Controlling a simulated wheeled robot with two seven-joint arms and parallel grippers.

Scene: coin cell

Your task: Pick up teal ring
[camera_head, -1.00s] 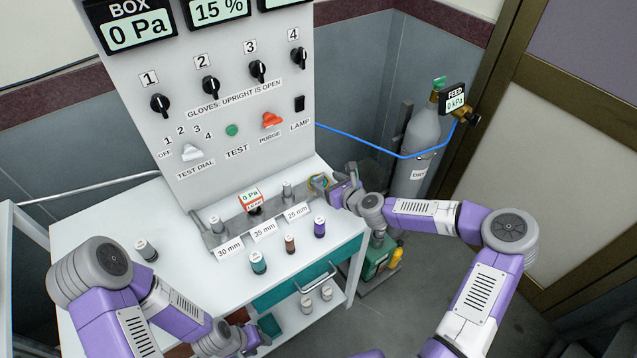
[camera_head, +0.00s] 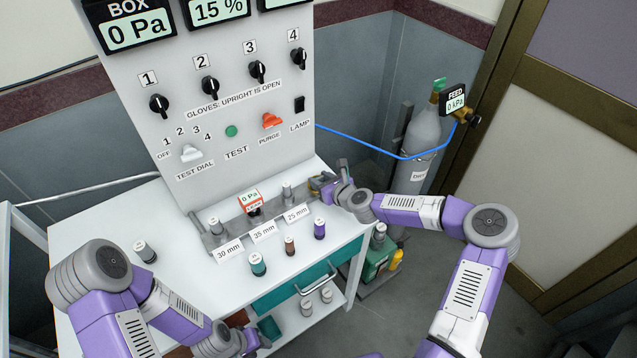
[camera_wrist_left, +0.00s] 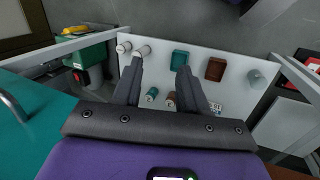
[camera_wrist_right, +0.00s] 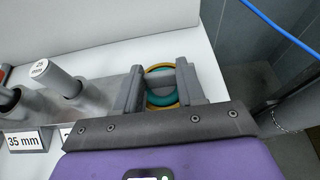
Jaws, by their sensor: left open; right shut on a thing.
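The teal ring (camera_wrist_right: 162,100) shows in the right wrist view between the fingers of my right gripper (camera_wrist_right: 162,84). A yellow-orange ring (camera_wrist_right: 160,68) shows around and beside it. My right gripper is at the right end of the grey rail on the bench and is shut on the teal ring, with the fingers at its two sides. In the head view my right gripper (camera_head: 326,184) mostly hides the rings. My left gripper (camera_wrist_left: 158,85) is open and empty, low in front of the bench, above a lower shelf.
The grey rail holds upright posts, one of them (camera_head: 287,192) just left of my right gripper. Several small capped bottles, such as the purple one (camera_head: 320,228), stand in front. The control panel (camera_head: 215,120) rises behind. A gas cylinder (camera_head: 418,145) stands right of the bench.

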